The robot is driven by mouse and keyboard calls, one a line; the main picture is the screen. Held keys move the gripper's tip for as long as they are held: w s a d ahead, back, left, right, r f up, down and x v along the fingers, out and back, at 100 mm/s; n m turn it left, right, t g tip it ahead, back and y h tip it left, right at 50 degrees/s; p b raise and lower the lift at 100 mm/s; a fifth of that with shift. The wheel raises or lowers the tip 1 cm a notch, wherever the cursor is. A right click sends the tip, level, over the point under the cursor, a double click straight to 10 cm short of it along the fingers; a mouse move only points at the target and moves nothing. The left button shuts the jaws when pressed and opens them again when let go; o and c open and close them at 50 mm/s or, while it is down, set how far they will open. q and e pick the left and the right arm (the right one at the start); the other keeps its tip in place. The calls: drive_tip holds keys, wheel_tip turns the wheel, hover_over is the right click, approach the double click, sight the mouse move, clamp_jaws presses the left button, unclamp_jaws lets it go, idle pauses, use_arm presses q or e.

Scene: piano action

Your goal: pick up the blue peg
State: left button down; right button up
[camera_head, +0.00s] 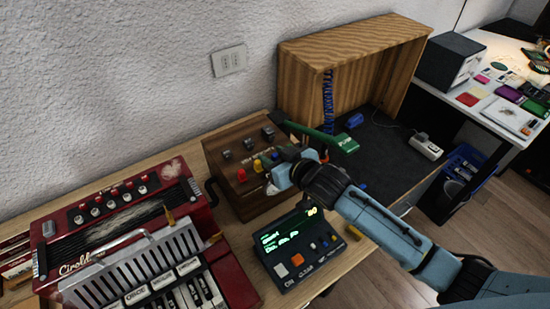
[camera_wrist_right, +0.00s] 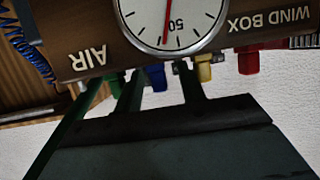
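The blue peg (camera_wrist_right: 157,77) sticks out of the wooden wind box (camera_wrist_right: 92,42), between a green peg (camera_wrist_right: 113,85) and a yellow peg (camera_wrist_right: 205,69) in the right wrist view, which shows the box upside down. My right gripper (camera_wrist_right: 158,82) is open, its dark fingers on either side of the blue peg with gaps showing; I see no clear contact. In the head view, my right gripper (camera_head: 284,158) is at the front of the box, partly hiding the pegs; a bit of the blue peg (camera_head: 275,156) shows. My left gripper is out of view.
A red peg (camera_head: 241,175) stands left of the yellow one. A red accordion (camera_head: 130,240) fills the left of the table. A dark display unit (camera_head: 300,248) sits below my right wrist. A wooden cabinet (camera_head: 350,45) and dark mat (camera_head: 395,150) lie to the right.

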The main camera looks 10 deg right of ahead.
clamp_jaws()
drive_tip(key=shift+r, duration=0.15)
